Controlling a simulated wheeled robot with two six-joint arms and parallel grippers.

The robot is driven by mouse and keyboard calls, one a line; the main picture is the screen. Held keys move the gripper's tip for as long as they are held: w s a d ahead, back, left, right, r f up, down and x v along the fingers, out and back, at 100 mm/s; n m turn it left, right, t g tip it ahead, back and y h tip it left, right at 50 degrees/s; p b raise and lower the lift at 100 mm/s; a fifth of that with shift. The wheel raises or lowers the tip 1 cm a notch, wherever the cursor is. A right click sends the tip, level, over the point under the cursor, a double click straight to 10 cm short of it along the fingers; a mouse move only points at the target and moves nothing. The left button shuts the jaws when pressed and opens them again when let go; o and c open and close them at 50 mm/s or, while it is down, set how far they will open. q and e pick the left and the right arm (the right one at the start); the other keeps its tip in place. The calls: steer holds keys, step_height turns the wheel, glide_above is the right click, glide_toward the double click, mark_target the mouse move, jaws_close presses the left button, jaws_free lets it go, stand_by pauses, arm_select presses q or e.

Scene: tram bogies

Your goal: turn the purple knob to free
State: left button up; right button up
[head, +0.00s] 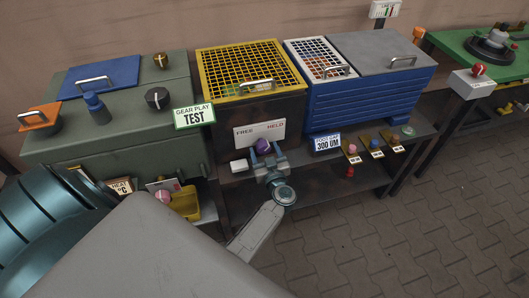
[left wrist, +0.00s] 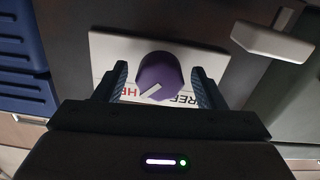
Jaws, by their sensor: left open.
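The purple knob (head: 262,146) sits on a white plate (head: 276,129) marked FREE on the left and HELD in red on the right, on the front of a dark box. In the left wrist view the knob (left wrist: 160,75) has a white pointer line slanting toward the red HELD lettering. My left gripper (head: 266,158) is at the knob. In the left wrist view its open fingers (left wrist: 160,82) stand on either side of the knob, with a gap visible on both sides. The gripper body hides part of the lettering. My right gripper is not in view.
The dark box has a yellow mesh lid (head: 252,70). A green cabinet (head: 125,120) with a black knob (head: 157,98) stands left, a blue bin (head: 375,95) right. A white handle (left wrist: 272,42) juts out near the gripper in the left wrist view. Paved floor (head: 400,240) is clear at right.

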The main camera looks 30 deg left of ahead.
arm_select(q)
steer(key=shift+w+a, duration=0.3)
steer(key=shift+a, duration=0.05)
steer(key=c, duration=1)
